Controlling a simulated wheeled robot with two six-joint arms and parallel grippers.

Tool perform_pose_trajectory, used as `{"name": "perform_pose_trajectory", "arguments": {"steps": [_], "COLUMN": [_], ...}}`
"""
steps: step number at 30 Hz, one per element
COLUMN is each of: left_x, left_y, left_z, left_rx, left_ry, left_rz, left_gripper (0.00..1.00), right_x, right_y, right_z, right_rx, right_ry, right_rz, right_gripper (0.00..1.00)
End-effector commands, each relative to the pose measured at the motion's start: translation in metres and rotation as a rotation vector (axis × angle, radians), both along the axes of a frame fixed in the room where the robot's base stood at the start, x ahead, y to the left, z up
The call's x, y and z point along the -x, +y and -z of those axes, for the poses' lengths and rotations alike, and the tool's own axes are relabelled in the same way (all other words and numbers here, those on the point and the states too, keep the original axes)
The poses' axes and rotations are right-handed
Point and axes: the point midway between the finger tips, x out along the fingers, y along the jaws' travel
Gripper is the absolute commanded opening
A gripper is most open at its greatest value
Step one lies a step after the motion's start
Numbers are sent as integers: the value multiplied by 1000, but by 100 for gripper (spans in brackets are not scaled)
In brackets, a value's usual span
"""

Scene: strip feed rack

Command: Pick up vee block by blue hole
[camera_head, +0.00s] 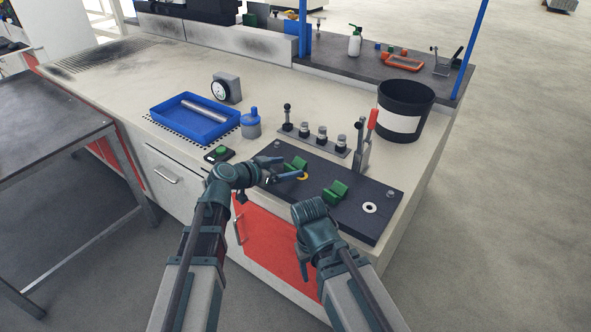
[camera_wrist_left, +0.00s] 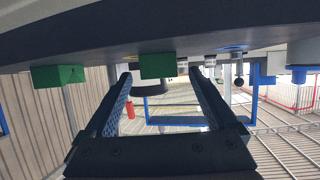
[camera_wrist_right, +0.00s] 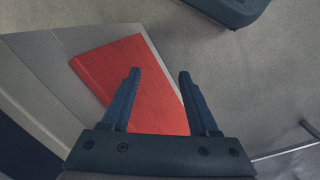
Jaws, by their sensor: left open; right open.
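Two green vee blocks stand on the dark board (camera_head: 385,222): a farther-left one (camera_head: 296,163) and a nearer-right one (camera_head: 337,190). My left gripper (camera_head: 284,178) is open, low over the board beside the farther-left block. In the left wrist view, a green block (camera_wrist_left: 157,65) appears between its open fingertips (camera_wrist_left: 160,76), not gripped; another green block (camera_wrist_left: 58,76) is at left. My right gripper (camera_wrist_right: 156,78) is open and empty, near the bench's front.
Behind the board are a row of knobs (camera_head: 322,136) and a red-handled lever (camera_head: 372,120). A black bin (camera_head: 404,93) stands at back right. A red door (camera_wrist_right: 140,85) is below.

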Motion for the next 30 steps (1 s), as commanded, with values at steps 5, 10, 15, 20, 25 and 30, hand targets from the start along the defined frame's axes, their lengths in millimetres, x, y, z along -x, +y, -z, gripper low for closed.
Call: {"name": "perform_pose_trajectory", "arguments": {"steps": [5,10,15,20,25,30], "left_x": [-19,-21,-21,-21,-21,-21], "left_y": [-20,-23,-23,-23,-23,-23], "left_z": [14,14,13,14,14,13], "left_rx": [-1,0,0,0,0,0], "left_ry": [-1,0,0,0,0,0], "left_rz": [3,-1,-1,-1,-1,-1], "left_gripper": [91,91,80,52,21,0], "right_x": [0,0,0,0,0,0], "right_y": [0,0,0,0,0,0], "right_z": [14,14,14,14,14,13], "right_rx": [0,0,0,0,0,0], "right_ry": [0,0,0,0,0,0], "right_rz": [0,0,0,0,0,0], "right_gripper": [61,61,61,61,61,61]}}
